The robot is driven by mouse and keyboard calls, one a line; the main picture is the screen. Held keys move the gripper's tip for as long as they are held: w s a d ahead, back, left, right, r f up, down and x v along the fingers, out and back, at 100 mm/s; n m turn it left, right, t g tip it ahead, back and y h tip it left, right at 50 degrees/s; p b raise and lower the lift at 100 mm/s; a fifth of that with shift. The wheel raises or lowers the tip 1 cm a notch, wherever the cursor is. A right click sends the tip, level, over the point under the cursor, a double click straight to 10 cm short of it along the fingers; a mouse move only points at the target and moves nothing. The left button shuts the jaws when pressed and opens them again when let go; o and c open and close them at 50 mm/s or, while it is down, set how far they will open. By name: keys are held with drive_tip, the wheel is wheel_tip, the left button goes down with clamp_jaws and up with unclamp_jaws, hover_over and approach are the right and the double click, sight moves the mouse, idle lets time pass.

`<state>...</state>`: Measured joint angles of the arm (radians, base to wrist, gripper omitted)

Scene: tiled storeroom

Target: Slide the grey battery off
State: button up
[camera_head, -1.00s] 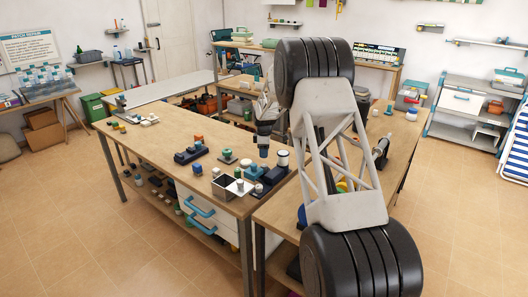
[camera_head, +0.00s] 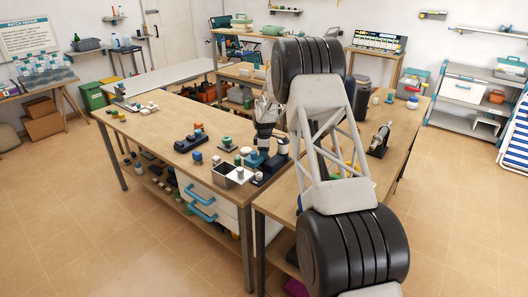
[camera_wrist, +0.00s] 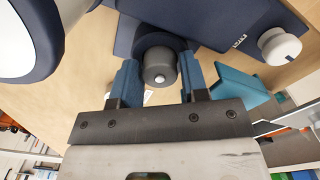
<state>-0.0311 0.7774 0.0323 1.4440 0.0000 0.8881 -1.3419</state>
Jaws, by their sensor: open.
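In the wrist view, a dark grey cylinder with a pale tip, apparently the grey battery (camera_wrist: 159,68), points toward me between my fingers. A dark blue rounded part, apparently its holder (camera_wrist: 160,42), lies behind it. My gripper (camera_wrist: 159,82) is open, with one blue finger on each side of the cylinder. In the head view, my gripper (camera_head: 263,147) is low over the near right end of the long bench, and the battery cannot be made out.
In the wrist view, a navy base with a white knob (camera_wrist: 280,46) and a teal block (camera_wrist: 248,86) are close on the right. A large white and navy round object (camera_wrist: 30,35) is close on the left. An open box (camera_head: 232,176) stands near the bench's front corner (camera_head: 246,209).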

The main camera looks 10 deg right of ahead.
drive_tip(key=c, duration=0.6)
drive_tip(key=shift+r, duration=0.15)
drive_tip(key=shift+c, duration=0.2)
drive_tip(key=shift+r, duration=0.1)
drive_tip(key=shift+r, duration=2.8)
